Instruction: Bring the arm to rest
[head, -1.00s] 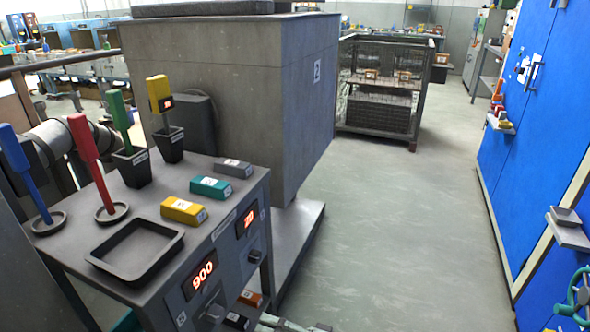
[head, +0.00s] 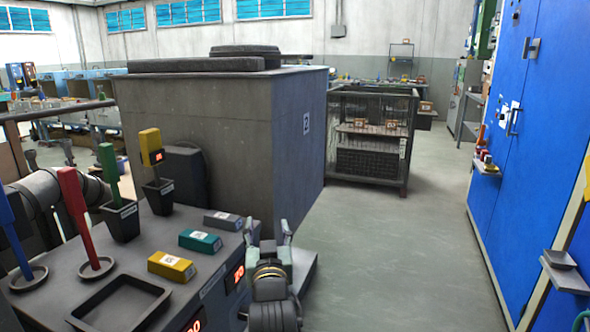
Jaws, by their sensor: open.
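My gripper (head: 271,232) shows at the bottom centre of the head view, at the end of my arm. Its two fingers stand apart, pointing away from me, with nothing between them. It is just right of the grey bench (head: 215,285) and in front of the large grey box-shaped furnace (head: 240,130). It appears apart from the coloured blocks on the bench, though the exact distance is hard to tell.
The bench carries yellow (head: 171,266), teal (head: 200,241) and grey (head: 223,220) blocks, an empty tray (head: 118,304) and upright coloured-handled tools. A wire cage (head: 370,140) stands behind. Blue cabinets (head: 530,130) line the right. The floor (head: 400,255) between is clear.

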